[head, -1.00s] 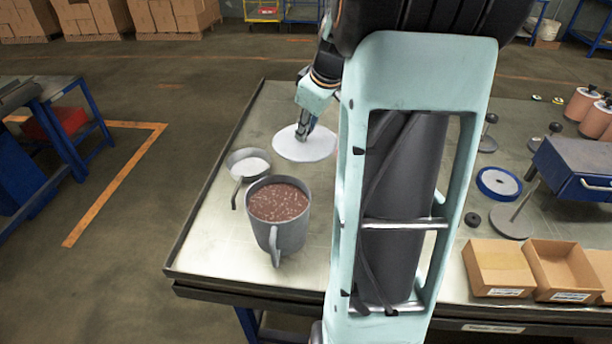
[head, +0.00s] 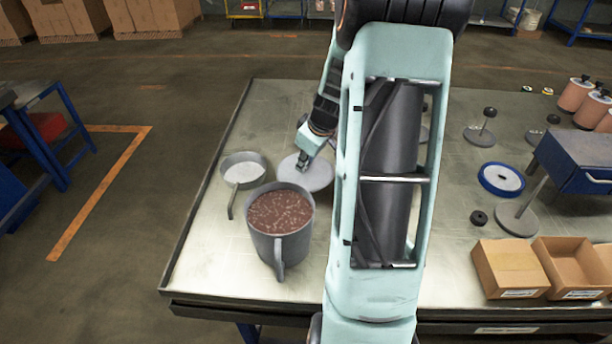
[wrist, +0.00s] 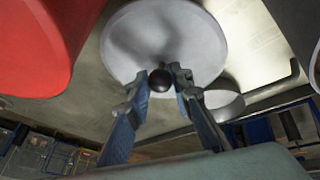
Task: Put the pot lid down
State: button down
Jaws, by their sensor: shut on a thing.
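The pot lid (head: 312,178) is a flat grey disc just behind the pot in the head view, low over the table or on it; I cannot tell which. In the wrist view the lid (wrist: 140,35) shows with its dark round knob (wrist: 160,81) between my fingers. My gripper (head: 302,163) is shut on the knob; it also shows in the wrist view (wrist: 160,84). The pot (head: 280,248) is grey, open on top and full of brown contents, with its handle toward the front. My arm hides part of the table to the right.
Cardboard bins (head: 508,282), a blue-rimmed disc (head: 502,179), knobbed stands (head: 480,138) and a blue box (head: 580,160) are at the right. Bare table (head: 205,245) lies left of the pot.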

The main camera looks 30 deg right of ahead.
aim_at(307, 172)
jog(key=shift+f, duration=2.9)
jog(key=shift+f, duration=0.2)
jog(key=c, duration=1.7)
grip_release()
jog(key=shift+r, duration=0.1)
jog(key=shift+r, duration=0.5)
jog(key=v, duration=1.1)
jog(key=shift+s+d+r+b, duration=0.1)
jog(key=shift+s+b, duration=0.1)
jog(key=shift+b, duration=0.15)
jog(key=shift+w, duration=0.1)
